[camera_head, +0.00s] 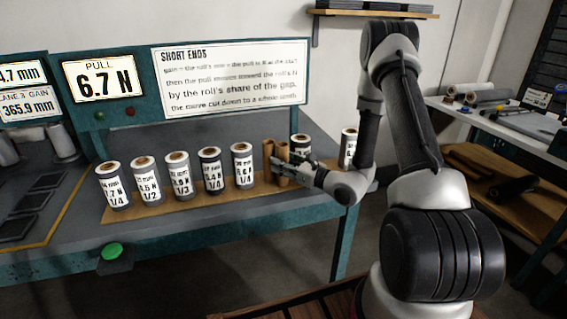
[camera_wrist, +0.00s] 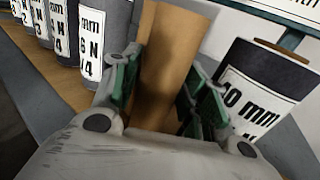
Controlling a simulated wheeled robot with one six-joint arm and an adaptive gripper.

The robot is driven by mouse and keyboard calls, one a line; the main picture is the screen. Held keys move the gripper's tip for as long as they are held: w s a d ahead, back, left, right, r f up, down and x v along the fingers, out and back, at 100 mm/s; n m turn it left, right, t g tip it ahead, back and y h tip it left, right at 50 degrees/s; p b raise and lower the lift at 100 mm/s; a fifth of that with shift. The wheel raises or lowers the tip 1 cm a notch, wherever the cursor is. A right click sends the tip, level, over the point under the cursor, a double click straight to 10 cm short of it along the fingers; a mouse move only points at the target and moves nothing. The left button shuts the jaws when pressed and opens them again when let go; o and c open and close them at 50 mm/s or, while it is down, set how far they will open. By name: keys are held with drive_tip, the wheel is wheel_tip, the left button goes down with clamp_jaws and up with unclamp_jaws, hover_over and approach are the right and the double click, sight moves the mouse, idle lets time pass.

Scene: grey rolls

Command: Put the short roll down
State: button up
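My gripper (camera_wrist: 162,78) has its green-padded fingers closed around a bare brown cardboard tube (camera_wrist: 170,50), which stands nearly upright between them. In the head view my gripper (camera_head: 292,168) is at the right part of the row, beside two brown tubes (camera_head: 281,160). The lower end of the held tube is hidden, so I cannot tell whether it touches the board. Several grey rolls with white labels (camera_head: 211,171) stand to the left on a wooden board (camera_head: 130,213). Another grey roll (camera_head: 300,145) stands just behind my gripper; a labelled roll (camera_wrist: 258,90) is close on the right in the wrist view.
One more grey roll (camera_head: 348,150) stands at the right, partly behind my arm. A green button (camera_head: 112,251) sits at the bench front. A sign panel (camera_head: 230,75) and a 6.7 N display (camera_head: 98,78) rise behind. Flat dark trays (camera_head: 30,200) lie at the left.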

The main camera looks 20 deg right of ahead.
drive_tip(key=shift+r, duration=0.2)
drive_tip(key=v, duration=1.2)
drive_tip(key=s+a+r+n+g+y, duration=0.5)
drive_tip(key=s+a+r+n+g, duration=0.6)
drive_tip(key=s+n, duration=0.25)
drive_tip(key=s+d+r+n+g+h, duration=0.1)
drive_tip(key=s+r+n+g+h, duration=0.1)
drive_tip(key=s+n+g+h, duration=0.3)
drive_tip(key=s+d+r+n+t+h, duration=0.2)
drive_tip(key=d+r+n+h, duration=0.2)
drive_tip(key=d, duration=0.3)
drive_tip(key=s+d+r+n+t+h, duration=0.3)
drive_tip(key=d+r+n+h, duration=0.2)
drive_tip(key=d, duration=0.3)
drive_tip(key=shift+s+r+n+h, duration=0.3)
drive_tip(key=shift+n+h, duration=0.2)
drive_tip(key=shift+n, duration=0.35)
